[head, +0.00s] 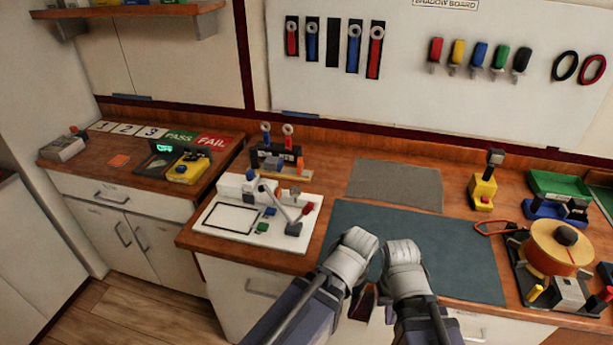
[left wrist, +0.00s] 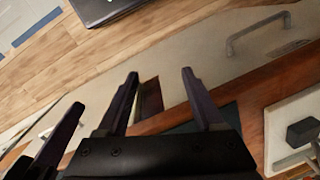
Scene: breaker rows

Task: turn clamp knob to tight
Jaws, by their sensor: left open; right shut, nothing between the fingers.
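Which part is the clamp knob is not certain. A dark round knob (head: 566,235) sits on top of an orange disc (head: 555,250) on a black base at the right end of the bench. A white board (head: 220,228) at the left carries a lever with a red end (head: 308,209) and a dark block (head: 293,229). My left gripper (left wrist: 160,75) is open and empty in the left wrist view, over the bench's front edge. My right gripper (head: 405,255) is beside it, shut and empty, its fingertips mostly hidden. Both are apart from the board and the disc.
A dark teal mat (head: 440,230) lies clear in front of my grippers, with a grey mat (head: 395,185) behind. A yellow stand (head: 482,190) and a blue holder (head: 545,209) are near the disc. A lower counter (head: 125,180) stands at the left.

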